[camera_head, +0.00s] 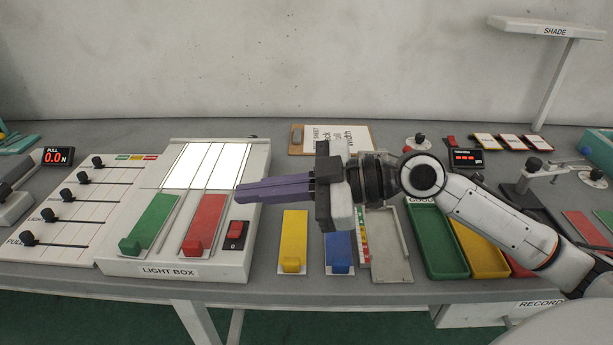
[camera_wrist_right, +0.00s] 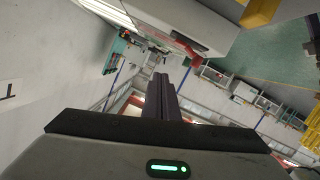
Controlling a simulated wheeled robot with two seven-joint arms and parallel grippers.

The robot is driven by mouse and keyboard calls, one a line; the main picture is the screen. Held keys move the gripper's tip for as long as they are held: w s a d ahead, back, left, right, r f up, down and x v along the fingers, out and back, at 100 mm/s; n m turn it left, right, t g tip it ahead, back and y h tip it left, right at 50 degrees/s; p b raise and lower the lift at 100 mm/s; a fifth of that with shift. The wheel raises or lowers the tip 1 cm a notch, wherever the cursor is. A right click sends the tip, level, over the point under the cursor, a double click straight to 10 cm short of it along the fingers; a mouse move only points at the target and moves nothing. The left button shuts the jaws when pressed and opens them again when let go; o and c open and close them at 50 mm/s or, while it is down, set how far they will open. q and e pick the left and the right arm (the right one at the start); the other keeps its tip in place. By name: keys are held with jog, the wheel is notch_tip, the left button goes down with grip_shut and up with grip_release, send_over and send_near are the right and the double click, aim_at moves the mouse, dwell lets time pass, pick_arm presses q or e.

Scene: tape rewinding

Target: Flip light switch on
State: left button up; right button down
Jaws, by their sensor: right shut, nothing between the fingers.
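The light box (camera_head: 125,265) stands on the table at centre left, labelled LIGHT BOX. Its upper panel (camera_head: 208,165) is bright white. A red rocker switch (camera_head: 236,231) in a black frame sits at the light box's right front corner. My right gripper (camera_head: 238,194) is shut and empty, with its purple fingers pointing left over the light box's right edge, above and behind the switch in the picture. In the right wrist view the closed dark fingers (camera_wrist_right: 161,90) show, and the light box's pale side (camera_wrist_right: 190,22) is at the top. My left gripper is not in view.
A green block (camera_head: 152,224) and a red block (camera_head: 204,224) lie on the light box. A yellow block (camera_head: 293,240) and a blue block (camera_head: 339,252) lie to its right. Green and yellow trays (camera_head: 436,245) sit under my right arm. A clipboard (camera_head: 297,140) lies behind.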

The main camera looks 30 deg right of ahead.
jog(key=b+v, duration=0.2)
jog(key=v, duration=0.7)
jog(key=shift+d+f, duration=0.2)
jog(key=shift+w, duration=0.2)
